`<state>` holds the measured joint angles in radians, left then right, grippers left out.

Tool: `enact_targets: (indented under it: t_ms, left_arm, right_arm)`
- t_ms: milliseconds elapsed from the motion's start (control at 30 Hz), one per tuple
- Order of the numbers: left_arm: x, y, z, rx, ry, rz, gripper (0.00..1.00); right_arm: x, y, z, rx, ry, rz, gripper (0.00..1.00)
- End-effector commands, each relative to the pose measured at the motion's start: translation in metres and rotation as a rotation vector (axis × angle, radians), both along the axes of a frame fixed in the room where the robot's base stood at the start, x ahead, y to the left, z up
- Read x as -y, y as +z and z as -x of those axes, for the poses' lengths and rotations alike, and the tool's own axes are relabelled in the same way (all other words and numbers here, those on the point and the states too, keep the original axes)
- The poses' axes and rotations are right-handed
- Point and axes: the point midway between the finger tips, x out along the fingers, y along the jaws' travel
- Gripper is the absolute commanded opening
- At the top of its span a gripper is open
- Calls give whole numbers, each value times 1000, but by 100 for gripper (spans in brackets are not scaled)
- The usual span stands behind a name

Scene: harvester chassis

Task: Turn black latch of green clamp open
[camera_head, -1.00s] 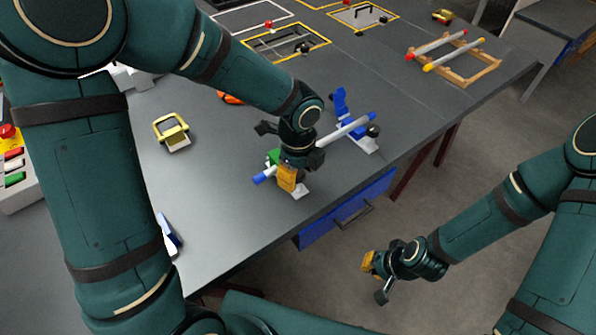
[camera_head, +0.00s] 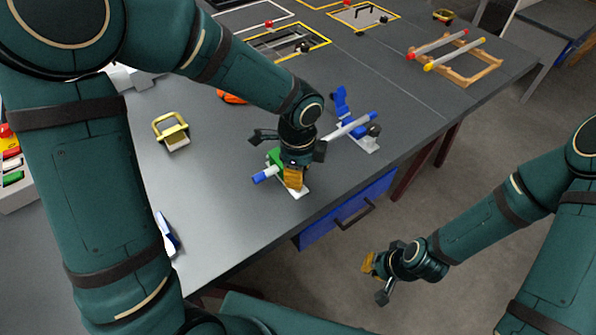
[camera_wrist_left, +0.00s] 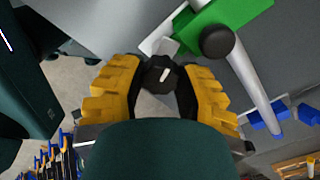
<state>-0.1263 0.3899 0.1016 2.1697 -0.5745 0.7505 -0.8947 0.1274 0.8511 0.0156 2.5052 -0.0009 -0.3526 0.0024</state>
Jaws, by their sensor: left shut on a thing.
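The green clamp (camera_head: 273,157) sits on a white base on the grey table, mostly hidden by my left gripper in the head view. It also shows at the top of the left wrist view (camera_wrist_left: 232,14). The black latch (camera_wrist_left: 159,75), a round knob with a white mark, sits between the yellow fingers of my left gripper (camera_wrist_left: 160,82). This gripper is shut on the latch; in the head view it (camera_head: 294,178) points down at the clamp. A white rod with blue ends (camera_head: 348,129) runs through the clamp. My right gripper (camera_head: 374,270) hangs off the table, apart from everything.
A blue clamp (camera_head: 341,103) stands by the rod's far end. A yellow-handled piece (camera_head: 172,134) lies to the left. A wooden rack with rods (camera_head: 458,62) stands at the back right. The table's front edge and blue drawer (camera_head: 345,214) are close to the clamp.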

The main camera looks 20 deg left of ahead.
Motion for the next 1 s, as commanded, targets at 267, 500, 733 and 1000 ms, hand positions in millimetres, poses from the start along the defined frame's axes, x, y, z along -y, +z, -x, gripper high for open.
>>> enact_targets:
  t_ms: [267,500,733,1000]
  left_arm:
    - [1,-1,1,-2,169,0,0]
    - [1,-1,1,-3,245,0,0]
    - [1,-1,1,-3,264,0,0]
    - [1,-1,1,-3,263,0,0]
  right_arm:
    - [0,-5,-1,2,-1,0,0]
    - [0,-6,-1,3,-1,0,0]
    - [0,-6,-1,4,0,1,0]
    - [0,-6,-1,3,-1,0,0]
